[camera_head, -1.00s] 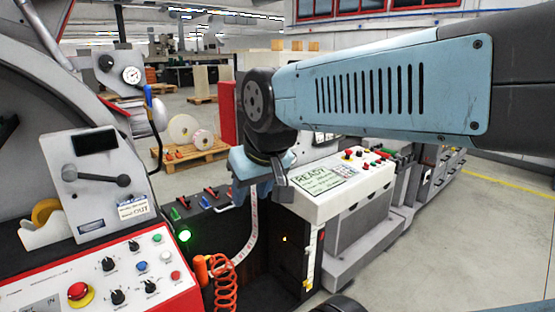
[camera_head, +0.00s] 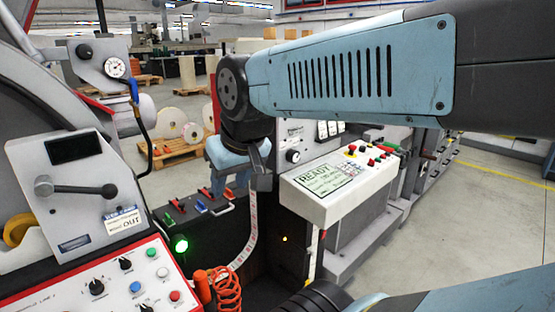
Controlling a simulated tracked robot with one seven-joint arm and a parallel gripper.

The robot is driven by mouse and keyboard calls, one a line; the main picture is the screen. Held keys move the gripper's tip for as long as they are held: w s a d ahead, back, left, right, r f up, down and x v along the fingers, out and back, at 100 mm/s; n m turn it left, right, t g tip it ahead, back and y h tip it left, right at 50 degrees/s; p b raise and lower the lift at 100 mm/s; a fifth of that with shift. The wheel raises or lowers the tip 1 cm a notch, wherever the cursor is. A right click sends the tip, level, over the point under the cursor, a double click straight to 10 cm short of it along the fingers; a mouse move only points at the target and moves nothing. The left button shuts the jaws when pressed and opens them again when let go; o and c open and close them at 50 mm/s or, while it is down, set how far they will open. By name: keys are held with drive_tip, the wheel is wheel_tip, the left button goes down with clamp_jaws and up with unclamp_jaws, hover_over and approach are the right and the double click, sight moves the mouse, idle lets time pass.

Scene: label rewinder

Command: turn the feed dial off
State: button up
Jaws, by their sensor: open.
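A round dark dial (camera_head: 292,156) sits on an upright grey panel behind the READY console, just right of my gripper. Several black knobs (camera_head: 97,287) sit on the red-edged control panel at lower left. I cannot read the labels, so I cannot tell which is the feed dial. My gripper (camera_head: 250,180) hangs pointing down above the switch strip, left of the grey panel. It is open and appears empty, apart from the dials. Its fingertips are partly hard to make out.
The white READY console (camera_head: 340,190) juts out right of my gripper. Below are colored switches (camera_head: 200,205), a green lamp (camera_head: 180,245), a paper web (camera_head: 250,230) and an orange coiled hose (camera_head: 225,290). A lever box (camera_head: 75,190) stands left. Open floor lies right.

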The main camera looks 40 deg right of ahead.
drive_tip(key=shift+o, duration=0.2)
drive_tip(key=shift+a, duration=0.15)
drive_tip(key=o, duration=0.3)
drive_tip(key=shift+w+f, duration=0.2)
drive_tip(key=shift+f, duration=0.05)
drive_tip(key=o, duration=0.4)
drive_tip(key=w+f+m+g+y, duration=0.1)
drive_tip(key=w+m, duration=0.1)
drive_tip(key=m, duration=0.1)
drive_tip(key=w+d+f+m+g+y, duration=0.1)
drive_tip(key=w+f+m+y, duration=0.1)
drive_tip(key=m, duration=0.1)
drive_tip(key=w+d+f+m+g+y, duration=0.1)
drive_tip(key=w+f+m, duration=0.1)
drive_tip(key=m, duration=0.1)
drive_tip(key=shift+d+f+y, duration=0.2)
drive_tip(key=shift+f+y, duration=0.05)
drive_tip(key=shift+y, duration=0.15)
drive_tip(key=shift+c, duration=0.2)
drive_tip(key=m+t+h, duration=0.3)
drive_tip(key=m+t, duration=1.2)
drive_tip(key=m, duration=1.2)
approach(296, 159)
drive_tip(key=w, duration=0.6)
drive_tip(key=w+a, duration=0.1)
drive_tip(key=w, duration=0.2)
drive_tip(key=shift+w+f, duration=0.15)
drive_tip(key=shift+w, duration=0.25)
drive_tip(key=shift+c, duration=0.2)
